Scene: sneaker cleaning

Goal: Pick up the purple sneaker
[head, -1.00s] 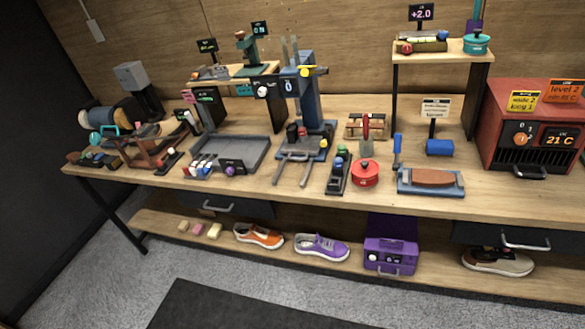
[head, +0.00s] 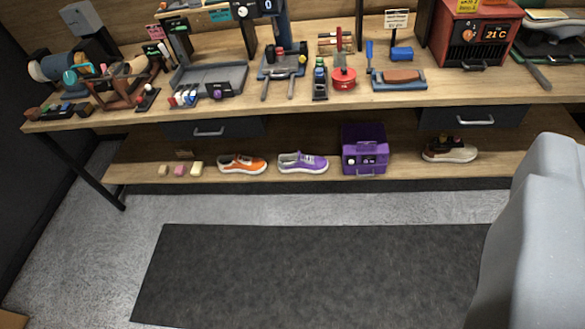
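The purple sneaker (head: 302,162) lies on the lower shelf of the workbench, its white sole down. It sits between the orange sneaker (head: 242,163) on its left and a purple box (head: 365,152) on its right. Nothing covers it in this view. A large light grey part at the right edge looks like my own arm, and it is well apart from the sneaker. My gripper's fingers do not show in the head view.
The lower shelf (head: 222,182) also bears small blocks (head: 179,170) at left and a cream sneaker (head: 450,152) at right. Closed drawers (head: 213,127) hang above it. The bench top (head: 300,108) is crowded with tools. A dark mat (head: 310,270) lies clear on the floor in front.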

